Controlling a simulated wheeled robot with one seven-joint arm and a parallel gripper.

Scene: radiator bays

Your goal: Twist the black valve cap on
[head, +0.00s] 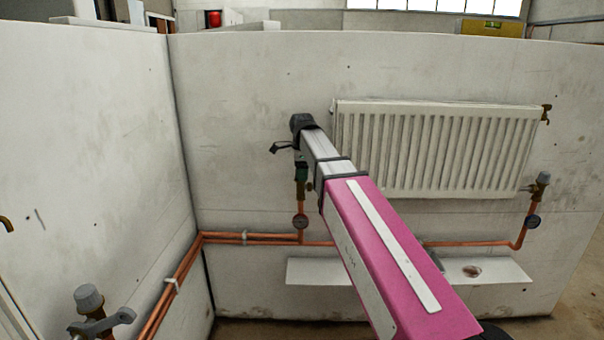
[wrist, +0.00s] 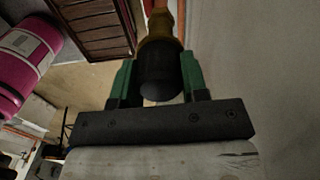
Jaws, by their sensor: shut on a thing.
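The black valve cap (wrist: 160,84) is between the green fingers of my gripper (wrist: 159,76) in the wrist view, one finger on each side. It is lined up with the brass valve (wrist: 160,46) and appears to meet its end. I cannot tell whether the threads are engaged. In the head view, my gripper (head: 302,168) is at the top of the brass valve (head: 301,191), left of the radiator. The cap is hidden there by my gripper and arm.
A white radiator (head: 440,150) hangs on the wall to the right. Copper pipes (head: 265,239) run low along the walls. A side wall (head: 90,150) stands left; open wall lies between.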

